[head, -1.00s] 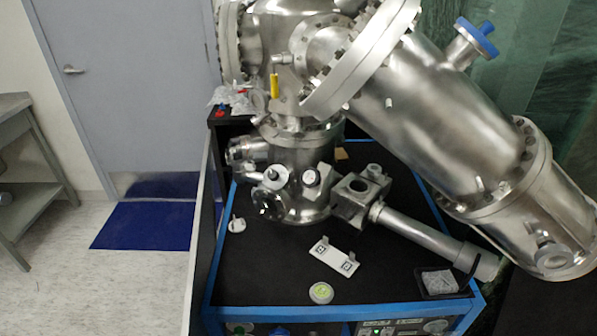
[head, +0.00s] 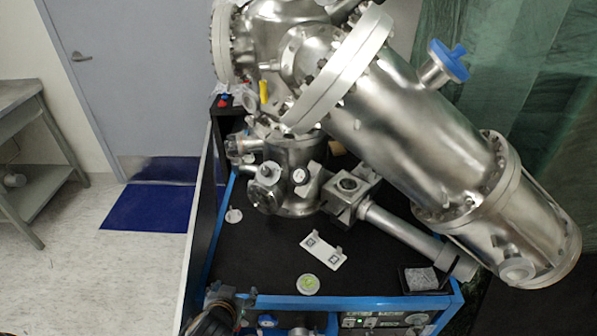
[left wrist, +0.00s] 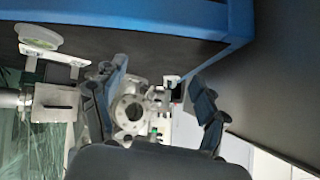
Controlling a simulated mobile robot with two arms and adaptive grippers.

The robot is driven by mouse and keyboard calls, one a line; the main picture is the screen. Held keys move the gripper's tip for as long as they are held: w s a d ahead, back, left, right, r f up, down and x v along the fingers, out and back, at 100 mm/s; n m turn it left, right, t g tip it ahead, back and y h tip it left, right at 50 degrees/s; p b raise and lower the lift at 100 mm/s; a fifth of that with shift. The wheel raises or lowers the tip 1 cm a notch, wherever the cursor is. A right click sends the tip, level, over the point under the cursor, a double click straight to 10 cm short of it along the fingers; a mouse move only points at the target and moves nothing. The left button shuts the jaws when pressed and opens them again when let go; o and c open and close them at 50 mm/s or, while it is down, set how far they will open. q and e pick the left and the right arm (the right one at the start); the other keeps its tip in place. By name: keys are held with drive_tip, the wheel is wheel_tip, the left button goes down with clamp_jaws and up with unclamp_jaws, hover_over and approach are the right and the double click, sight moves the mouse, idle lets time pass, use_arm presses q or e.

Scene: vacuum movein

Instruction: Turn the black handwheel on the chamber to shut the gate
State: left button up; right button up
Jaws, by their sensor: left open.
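The steel chamber (head: 290,195) stands on the black top of the cart. My left gripper (head: 222,298) is at the bottom left of the head view, by the cart's front edge and well short of the chamber. In the left wrist view its two fingers (left wrist: 158,72) are apart with nothing held. A round bolted flange (left wrist: 130,112) shows between them, farther off. My right gripper is not in view.
A large slanted steel cylinder (head: 410,130) overhangs the cart's right side. A steel tube (head: 400,228) runs low to the right. A white plate (head: 323,252) and a round green-white disc (head: 309,284) lie on the top. The blue front rail (head: 350,302) borders it.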

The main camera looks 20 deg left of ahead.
use_arm(q)
drive_tip(key=w+a+r+t, duration=0.2)
drive_tip(key=w+r+t, duration=0.4)
drive_tip(key=w+r, duration=0.4)
drive_tip(key=m+t+h+p, duration=0.2)
drive_tip(key=m+h, duration=0.3)
drive_tip(key=h, duration=0.4)
approach(297, 180)
drive_tip(key=b+x, duration=0.1)
drive_tip(key=x, duration=1)
drive_tip(key=shift+w, duration=0.15)
drive_tip(key=c, duration=1.2)
drive_tip(key=shift+o, duration=0.2)
